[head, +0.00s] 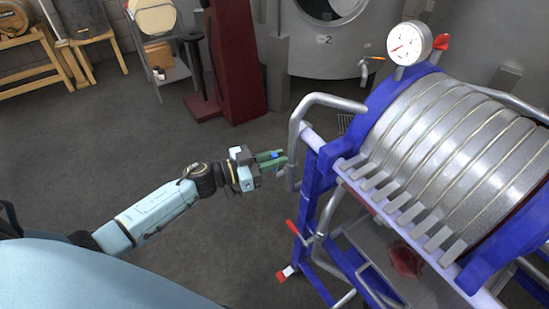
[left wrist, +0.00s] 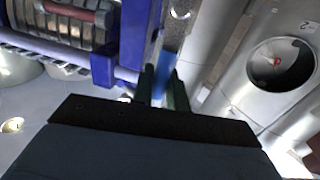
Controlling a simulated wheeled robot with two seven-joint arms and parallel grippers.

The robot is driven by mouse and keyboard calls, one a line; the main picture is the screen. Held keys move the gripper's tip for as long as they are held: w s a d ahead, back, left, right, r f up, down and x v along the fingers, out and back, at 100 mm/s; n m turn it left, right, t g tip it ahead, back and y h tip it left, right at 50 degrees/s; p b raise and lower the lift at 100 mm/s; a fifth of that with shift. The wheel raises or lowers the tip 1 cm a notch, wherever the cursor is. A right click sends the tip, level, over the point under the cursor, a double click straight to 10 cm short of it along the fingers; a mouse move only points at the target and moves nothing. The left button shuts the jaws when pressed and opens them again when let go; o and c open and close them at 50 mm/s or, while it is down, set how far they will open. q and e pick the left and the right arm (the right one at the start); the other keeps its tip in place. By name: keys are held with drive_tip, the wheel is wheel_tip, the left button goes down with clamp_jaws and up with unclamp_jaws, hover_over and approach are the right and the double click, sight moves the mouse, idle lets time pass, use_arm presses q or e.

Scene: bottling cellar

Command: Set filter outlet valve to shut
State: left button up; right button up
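The plate filter (head: 450,140) has silver plates in a blue frame on the right of the head view. A bent silver pipe (head: 325,99) comes off its left end. A small blue handle (head: 277,154) shows at my left gripper (head: 272,161), beside this pipe; it appears to be the valve's lever. In the left wrist view the blue handle (left wrist: 166,72) lies between the two dark green fingers of the left gripper (left wrist: 163,90) and seems to fill the gap. The valve body is mostly hidden, so its setting is unclear. My right gripper is not seen.
A gauge (head: 409,43) and a red handle (head: 441,42) sit on top of the filter. A lower red lever (head: 293,229) is on its left side. A steel tank (head: 325,45) stands behind. The floor left of the filter is clear.

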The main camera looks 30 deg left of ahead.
use_arm(q)
clamp_jaws()
